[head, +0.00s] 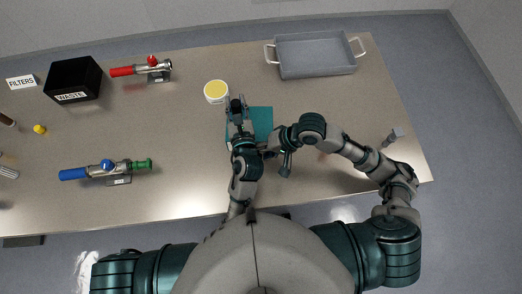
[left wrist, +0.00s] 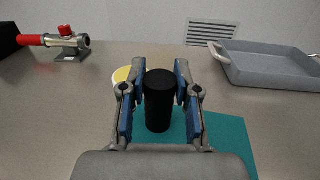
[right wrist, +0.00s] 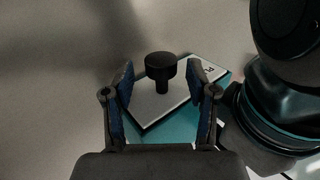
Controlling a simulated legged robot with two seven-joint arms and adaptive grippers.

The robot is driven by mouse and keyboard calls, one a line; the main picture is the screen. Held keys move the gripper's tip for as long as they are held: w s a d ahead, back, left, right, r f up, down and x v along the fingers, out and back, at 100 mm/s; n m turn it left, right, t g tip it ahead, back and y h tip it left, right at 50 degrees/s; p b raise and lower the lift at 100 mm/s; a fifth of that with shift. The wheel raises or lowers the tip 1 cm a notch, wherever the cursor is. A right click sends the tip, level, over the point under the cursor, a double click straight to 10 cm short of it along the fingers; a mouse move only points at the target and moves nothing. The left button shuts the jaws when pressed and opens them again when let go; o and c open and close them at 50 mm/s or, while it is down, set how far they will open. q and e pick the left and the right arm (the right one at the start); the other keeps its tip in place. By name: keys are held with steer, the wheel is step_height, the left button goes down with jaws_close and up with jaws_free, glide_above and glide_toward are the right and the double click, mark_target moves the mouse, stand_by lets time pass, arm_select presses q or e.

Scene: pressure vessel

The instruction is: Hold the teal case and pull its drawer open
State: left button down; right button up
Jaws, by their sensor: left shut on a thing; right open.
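The teal case (head: 262,120) sits on the table in front of me; its flat teal top also shows in the left wrist view (left wrist: 225,135). My left gripper (head: 238,101) is over the case and shut on an upright black cylindrical post (left wrist: 159,100). In the right wrist view a light front panel (right wrist: 155,105) with partly hidden lettering carries a black round knob (right wrist: 160,68). My right gripper (right wrist: 161,72) is open, with one finger on each side of the knob in that view. Whether the fingers touch it, I cannot tell. My arms hide the case's near side in the head view.
A yellow-topped white jar (head: 216,92) stands just beyond the case. A grey tray (head: 315,56) is at the back right. A black waste bin (head: 74,78), a red-handled valve (head: 146,68) and a blue-green valve (head: 106,170) are at left. The table's right part is mostly clear.

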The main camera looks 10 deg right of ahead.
jaws_close()
steer(key=shift+s+a+f, duration=0.1)
steer(key=shift+s+a, duration=0.05)
steer(key=shift+s, duration=1.05)
steer(key=shift+s+a, duration=0.1)
steer(key=shift+s, duration=1.1)
jaws_free()
steer(key=shift+w, duration=0.1)
